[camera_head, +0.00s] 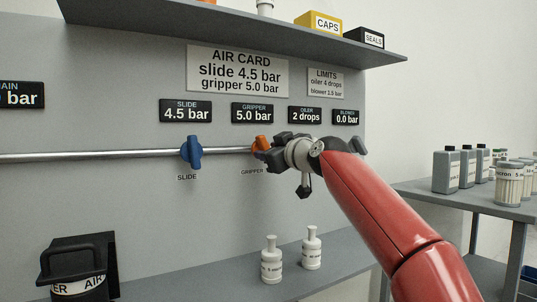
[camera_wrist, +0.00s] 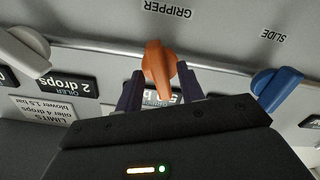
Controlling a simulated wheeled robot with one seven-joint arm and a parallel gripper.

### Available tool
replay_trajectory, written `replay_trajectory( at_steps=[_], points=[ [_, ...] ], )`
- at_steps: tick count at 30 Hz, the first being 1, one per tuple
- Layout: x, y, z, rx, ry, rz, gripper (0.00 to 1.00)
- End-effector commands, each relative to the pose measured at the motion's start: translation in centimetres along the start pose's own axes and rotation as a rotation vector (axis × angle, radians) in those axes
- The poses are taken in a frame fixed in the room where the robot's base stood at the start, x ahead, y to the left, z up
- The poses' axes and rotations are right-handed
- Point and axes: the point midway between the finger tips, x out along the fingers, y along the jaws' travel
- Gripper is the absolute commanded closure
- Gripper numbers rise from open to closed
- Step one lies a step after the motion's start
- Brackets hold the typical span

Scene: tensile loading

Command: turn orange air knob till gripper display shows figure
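The orange air knob (camera_head: 262,145) sits on the wall panel above its GRIPPER label (camera_head: 252,171). It also shows in the wrist view (camera_wrist: 158,65), slightly tilted. My gripper (camera_head: 272,150) is at the knob from the right, with one finger on each side of it. The gripper display (camera_head: 252,114) reads 5.0 bar. The air card (camera_head: 238,71) reads slide 4.5 bar, gripper 5.0 bar.
The blue slide knob (camera_head: 191,152) is to the left, under a slide display (camera_head: 186,111) reading 4.5 bar. A grey knob (camera_head: 358,146) is just right of my wrist. A pipe (camera_head: 90,156) runs along the panel. Two white bottles (camera_head: 271,260) stand on the ledge below.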

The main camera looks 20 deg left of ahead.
Motion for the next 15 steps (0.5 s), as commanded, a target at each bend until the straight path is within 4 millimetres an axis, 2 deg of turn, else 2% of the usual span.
replay_trajectory(
  at_steps=[9, 15],
  points=[
    [-5.4, -0.1, 0.6, -0.002, -0.002, 0.002, 0.62],
    [-6.9, -0.1, 0.3, 0.0, -0.003, -0.001, 0.62]
  ],
)
